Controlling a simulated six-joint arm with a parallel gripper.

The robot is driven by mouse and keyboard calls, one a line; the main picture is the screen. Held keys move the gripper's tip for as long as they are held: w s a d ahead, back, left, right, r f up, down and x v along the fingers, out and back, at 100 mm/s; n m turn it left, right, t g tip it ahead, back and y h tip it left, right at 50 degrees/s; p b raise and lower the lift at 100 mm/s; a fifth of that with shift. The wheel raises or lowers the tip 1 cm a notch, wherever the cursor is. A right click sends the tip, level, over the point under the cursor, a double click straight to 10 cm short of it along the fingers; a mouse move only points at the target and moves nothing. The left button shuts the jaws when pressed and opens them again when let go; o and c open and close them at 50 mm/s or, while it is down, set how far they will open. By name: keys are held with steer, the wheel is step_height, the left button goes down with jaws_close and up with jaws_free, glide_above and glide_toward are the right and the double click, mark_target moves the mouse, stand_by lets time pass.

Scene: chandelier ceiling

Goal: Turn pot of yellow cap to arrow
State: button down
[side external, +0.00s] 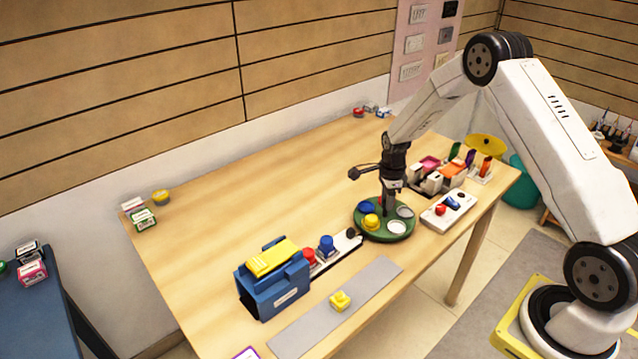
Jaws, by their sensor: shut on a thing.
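A round green turntable (372,235) sits on the wooden table, right of its middle. Several pots stand around it: one with a yellow cap (371,221) at the front left, one with a blue cap (367,207) at the left, a white one (397,227) at the front right and a grey one (405,211) at the right. My gripper (388,208) points down over the turntable's middle and is shut on what seems to be its centre handle. The fingers hide the held part. I cannot make out an arrow.
A blue box with a yellow top (275,278) and a white strip with red and blue knobs (335,254) stand left of the turntable. A yellow block (340,300) lies on a grey mat (302,330). A white panel (449,211) is close on the right.

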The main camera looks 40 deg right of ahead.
steer(key=shift+c, duration=1.8)
jaws_free()
steer(key=shift+r, duration=0.1)
steer(key=shift+r, duration=3.8)
steer(key=shift+a, duration=0.1)
